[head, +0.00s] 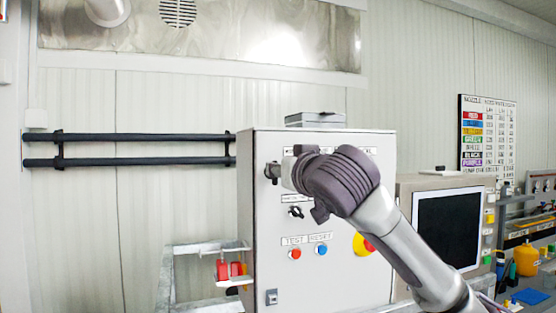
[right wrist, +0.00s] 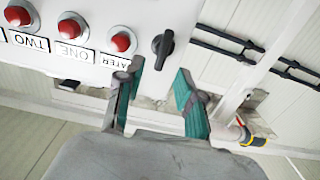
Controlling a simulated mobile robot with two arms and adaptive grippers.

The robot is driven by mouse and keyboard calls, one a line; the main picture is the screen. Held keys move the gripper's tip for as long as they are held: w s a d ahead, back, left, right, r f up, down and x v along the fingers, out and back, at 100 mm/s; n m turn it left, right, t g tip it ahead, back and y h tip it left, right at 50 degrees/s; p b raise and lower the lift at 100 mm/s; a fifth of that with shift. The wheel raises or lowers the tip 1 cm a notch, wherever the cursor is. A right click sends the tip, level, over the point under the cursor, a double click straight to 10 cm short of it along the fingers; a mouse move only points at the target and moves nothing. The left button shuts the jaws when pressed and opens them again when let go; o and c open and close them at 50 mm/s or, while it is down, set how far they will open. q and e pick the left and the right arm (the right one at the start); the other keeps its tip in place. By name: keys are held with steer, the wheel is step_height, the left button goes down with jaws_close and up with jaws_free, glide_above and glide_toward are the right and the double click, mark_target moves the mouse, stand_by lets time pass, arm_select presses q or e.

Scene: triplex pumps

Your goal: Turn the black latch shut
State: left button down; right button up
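The black latch (right wrist: 163,48) is on the grey control cabinet (head: 320,270), near the panel edge and beside the red lights. In the right wrist view its handle points roughly up and down, slightly tilted. My right gripper (right wrist: 158,78) is open, with its teal-padded fingers apart and nothing between them. The latch lies just past the fingertips, between their lines; I cannot tell if they touch it. In the head view my right gripper (head: 279,171) is at the cabinet's upper left, and its fingers are mostly hidden. My left gripper is not in view.
Red lights (right wrist: 72,26) with labels line the panel beside the latch. A black switch (head: 296,212), red and blue buttons (head: 321,250) and a red-yellow stop button (head: 363,244) are lower on the cabinet. Black pipes (head: 140,162) run along the wall. A screen (head: 447,230) stands right.

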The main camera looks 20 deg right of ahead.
steer(key=w, duration=0.3)
steer(key=shift+w+p, duration=0.3)
steer(key=shift+p, duration=0.1)
jaws_close()
